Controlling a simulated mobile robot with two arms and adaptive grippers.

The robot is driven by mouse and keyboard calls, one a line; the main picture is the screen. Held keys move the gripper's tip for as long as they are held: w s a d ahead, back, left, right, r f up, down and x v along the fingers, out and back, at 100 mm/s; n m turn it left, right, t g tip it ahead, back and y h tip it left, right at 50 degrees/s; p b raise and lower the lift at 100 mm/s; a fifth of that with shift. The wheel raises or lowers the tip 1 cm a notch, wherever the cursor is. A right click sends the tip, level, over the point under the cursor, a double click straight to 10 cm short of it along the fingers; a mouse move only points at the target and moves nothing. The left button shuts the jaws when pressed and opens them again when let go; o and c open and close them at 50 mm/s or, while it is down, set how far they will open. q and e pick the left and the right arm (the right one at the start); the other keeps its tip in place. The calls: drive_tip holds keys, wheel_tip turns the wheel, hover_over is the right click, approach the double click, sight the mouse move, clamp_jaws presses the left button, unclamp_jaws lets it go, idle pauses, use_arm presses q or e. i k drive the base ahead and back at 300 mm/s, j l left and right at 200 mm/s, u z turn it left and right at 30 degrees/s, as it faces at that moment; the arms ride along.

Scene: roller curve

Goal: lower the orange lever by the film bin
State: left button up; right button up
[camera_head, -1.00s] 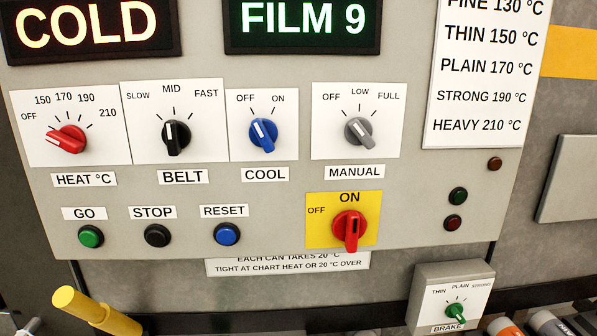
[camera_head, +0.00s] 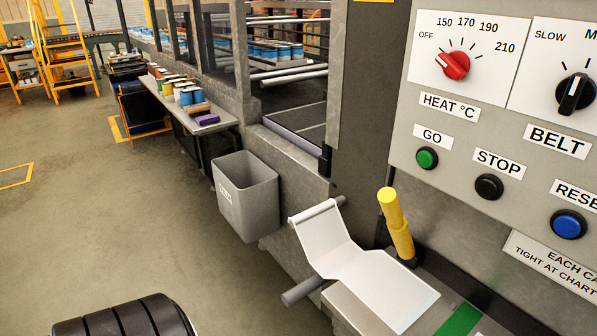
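A grey bin (camera_head: 246,195) stands on the floor left of the machine, with a small white label on its front that is too small to read for sure. No orange lever shows clearly. A yellow upright handle (camera_head: 397,225) stands between the bin and the control panel, beside a white sheet (camera_head: 375,285) draped over grey rollers. Neither of my grippers is in view.
The control panel (camera_head: 470,115) fills the right side, with a red heat knob (camera_head: 453,66) and a green GO button (camera_head: 426,158). A bench (camera_head: 205,125) with several cans stands behind the bin. The floor (camera_head: 110,220) at left is clear.

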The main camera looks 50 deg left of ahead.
sight(303, 289)
drive_tip(key=u, duration=1.35)
